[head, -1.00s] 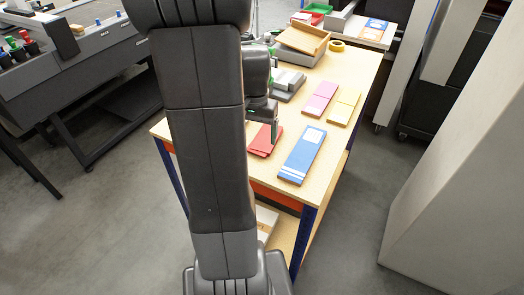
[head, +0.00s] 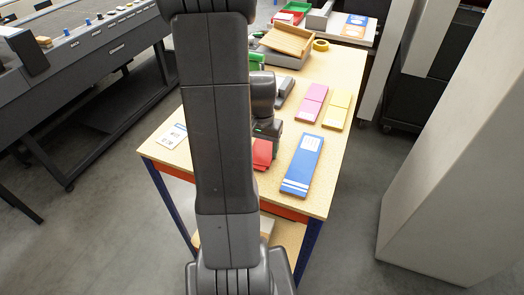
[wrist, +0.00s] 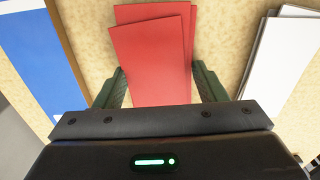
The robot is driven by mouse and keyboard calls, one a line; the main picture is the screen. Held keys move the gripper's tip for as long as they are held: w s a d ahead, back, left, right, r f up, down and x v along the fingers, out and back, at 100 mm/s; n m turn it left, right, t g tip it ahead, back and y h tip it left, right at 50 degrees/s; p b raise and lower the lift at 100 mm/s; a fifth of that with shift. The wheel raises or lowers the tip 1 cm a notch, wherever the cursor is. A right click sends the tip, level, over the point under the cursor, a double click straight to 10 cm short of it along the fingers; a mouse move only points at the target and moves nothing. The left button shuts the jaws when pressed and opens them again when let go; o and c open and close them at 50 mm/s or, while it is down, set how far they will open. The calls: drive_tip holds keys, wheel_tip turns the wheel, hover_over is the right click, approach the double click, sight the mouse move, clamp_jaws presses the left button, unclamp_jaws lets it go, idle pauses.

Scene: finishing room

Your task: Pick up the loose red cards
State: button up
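The loose red cards (wrist: 158,55) lie on the wooden table in a slightly uneven stack, with a lower card showing past the right and top edges of the upper one. They also show in the head view (head: 262,153), partly hidden by my arm. My gripper (wrist: 161,72) is open above the near part of the cards, one finger at the left side and one at the right side. The fingers look very close to the card edges; whether they touch cannot be told. In the head view my gripper (head: 267,135) is partly hidden behind my arm.
A blue card stack (head: 302,165) lies right of the red cards, with pink (head: 312,103) and yellow (head: 337,109) stacks behind. White cards (head: 172,136) lie at the left. A wooden tray (head: 293,42) and tape roll (head: 321,45) stand at the back.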

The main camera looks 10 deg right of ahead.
drive_tip(key=c, duration=0.6)
drive_tip(key=shift+r, duration=0.1)
